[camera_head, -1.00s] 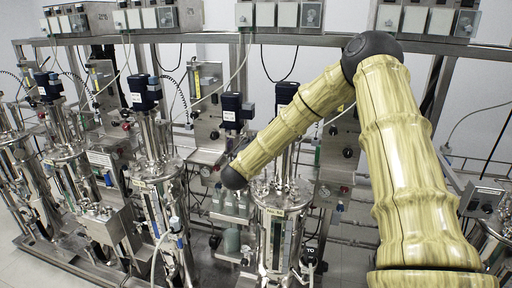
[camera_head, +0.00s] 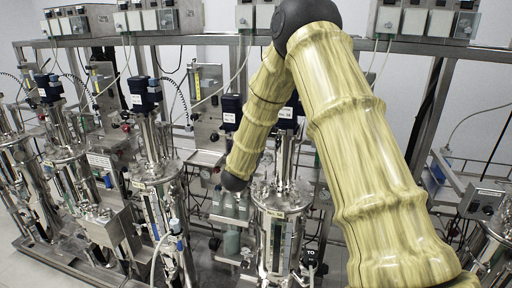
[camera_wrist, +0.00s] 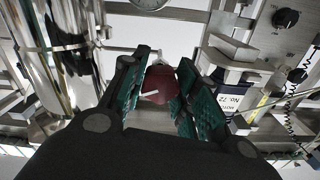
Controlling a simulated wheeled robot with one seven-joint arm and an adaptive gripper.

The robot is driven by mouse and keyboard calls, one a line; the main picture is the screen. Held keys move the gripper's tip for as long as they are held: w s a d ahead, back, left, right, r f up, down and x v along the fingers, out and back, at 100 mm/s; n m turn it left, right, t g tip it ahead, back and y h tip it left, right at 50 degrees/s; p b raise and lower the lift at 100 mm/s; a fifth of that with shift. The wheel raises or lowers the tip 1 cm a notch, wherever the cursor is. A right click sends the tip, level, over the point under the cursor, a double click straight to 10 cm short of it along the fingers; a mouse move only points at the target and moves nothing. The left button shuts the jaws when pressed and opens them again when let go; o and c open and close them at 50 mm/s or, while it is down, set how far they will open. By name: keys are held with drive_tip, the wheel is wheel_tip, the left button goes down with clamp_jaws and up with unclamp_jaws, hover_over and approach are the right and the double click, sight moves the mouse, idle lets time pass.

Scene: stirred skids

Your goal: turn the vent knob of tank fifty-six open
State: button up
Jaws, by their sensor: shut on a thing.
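In the wrist view, my gripper (camera_wrist: 162,78) has its green-padded fingers closed on both sides of a red knob (camera_wrist: 156,88). The knob has a white pointer mark on its face, slanting slightly. In the head view, a steel tank (camera_head: 272,240) with a small yellow label stands at the lower middle; its number is too small to read surely. My gripper is hidden in the head view, beyond my arm's dark lower joint beside this tank. I cannot tell from the frames which tank the red knob belongs to.
A label reading No. 72 (camera_wrist: 234,97) is right of my fingers in the wrist view. A steel cylinder (camera_wrist: 65,50) stands close on the left. A round gauge (camera_wrist: 150,4) shows at the top. Several similar tanks, such as one at left (camera_head: 157,195), crowd the head view.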

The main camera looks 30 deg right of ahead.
drive_tip(key=shift+s+f+n, duration=0.1)
drive_tip(key=shift+f+n, duration=0.2)
drive_tip(key=shift+n, duration=0.4)
drive_tip(key=o, duration=1)
drive_tip(key=shift+r, duration=0.15)
drive_tip(key=v, duration=1.2)
